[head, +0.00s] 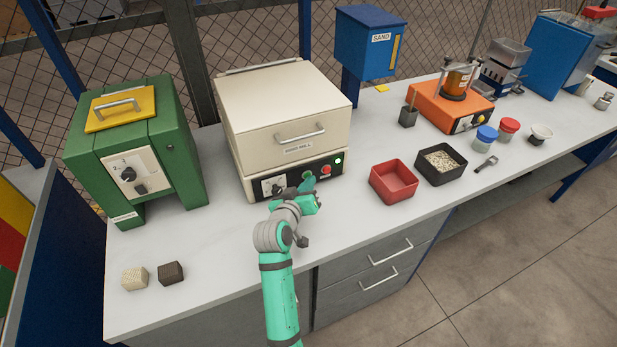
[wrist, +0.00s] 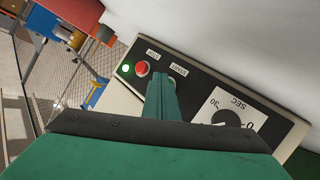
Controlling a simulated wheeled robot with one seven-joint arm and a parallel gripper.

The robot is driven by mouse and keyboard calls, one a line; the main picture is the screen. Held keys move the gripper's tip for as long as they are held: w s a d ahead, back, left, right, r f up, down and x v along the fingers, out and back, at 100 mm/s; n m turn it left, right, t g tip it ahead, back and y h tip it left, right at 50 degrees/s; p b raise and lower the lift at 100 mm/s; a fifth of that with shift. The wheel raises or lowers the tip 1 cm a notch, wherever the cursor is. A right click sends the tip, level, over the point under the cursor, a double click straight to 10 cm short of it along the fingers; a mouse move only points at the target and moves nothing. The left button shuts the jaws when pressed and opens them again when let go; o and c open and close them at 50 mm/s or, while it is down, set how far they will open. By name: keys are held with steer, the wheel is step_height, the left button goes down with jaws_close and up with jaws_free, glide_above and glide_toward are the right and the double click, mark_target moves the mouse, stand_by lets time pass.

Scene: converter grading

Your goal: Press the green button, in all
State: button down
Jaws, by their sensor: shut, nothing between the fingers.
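The cream mill (head: 285,115) has a black control panel (head: 270,187) low on its front. The green button (head: 307,175) is on this panel, left of the red button (head: 326,170). My gripper (head: 309,188) is shut and empty, with its tips right at the green button. In the wrist view the shut fingers (wrist: 162,98) end beside the START label (wrist: 178,70) and hide most or all of the green button. I cannot tell whether they touch it. The red button (wrist: 142,68) shows beside the STOP label, and a small lamp (wrist: 126,69) glows green.
A dial (wrist: 238,115) marked SEC is on the same panel. A green machine (head: 135,150) stands left, with two small blocks (head: 171,272) in front. A red tray (head: 394,182) and a black tray (head: 441,164) stand right of my arm.

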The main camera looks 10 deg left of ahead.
steer(key=shift+s, duration=0.1)
steer(key=shift+s+d, duration=0.45)
steer(key=shift+s, duration=0.25)
steer(key=shift+s+d, duration=0.75)
steer(key=shift+s, duration=0.3)
steer(key=shift+s+d, duration=0.7)
steer(key=shift+s, duration=0.3)
steer(key=shift+s+a, duration=0.1)
steer(key=shift+a, duration=0.05)
